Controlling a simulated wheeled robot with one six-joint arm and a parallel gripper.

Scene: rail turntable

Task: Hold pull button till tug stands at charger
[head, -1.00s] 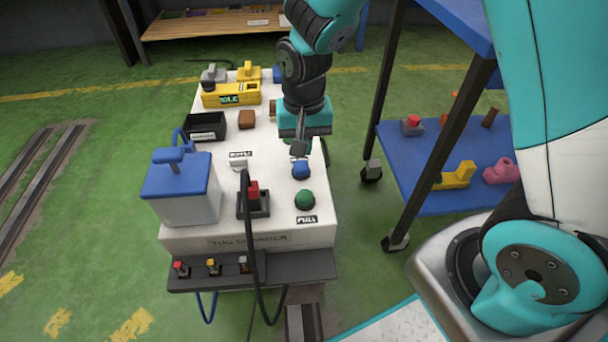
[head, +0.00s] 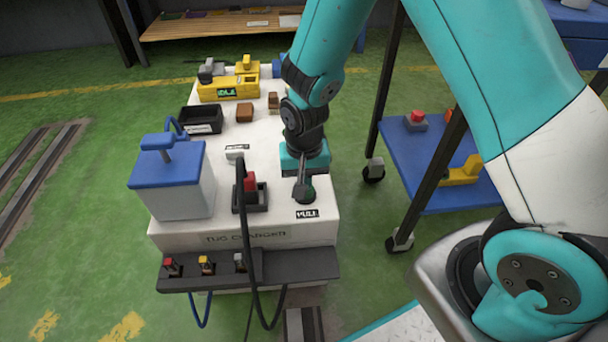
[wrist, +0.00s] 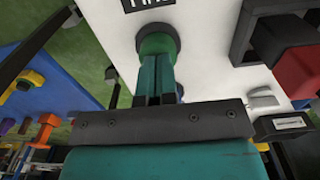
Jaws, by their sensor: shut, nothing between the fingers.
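The white bench (head: 190,232) carries a "TUG CHARGER" label. The green button (wrist: 157,38) shows in the wrist view beside a dark label; in the head view that label (head: 306,213) seems to read PULL. My gripper (head: 304,196) is shut and points down at the green button. In the wrist view its closed fingers (wrist: 158,75) reach the button's face and cover part of it. I cannot tell whether the button is pressed in. The blue button is hidden behind my arm. I cannot clearly make out a tug.
A red switch (head: 250,182) with a black cable stands left of my gripper. A blue-lidded box (head: 172,185) is further left. A yellow unit with a lit green display (head: 227,92) sits at the far end. A blue-shelved cart (head: 430,190) stands right.

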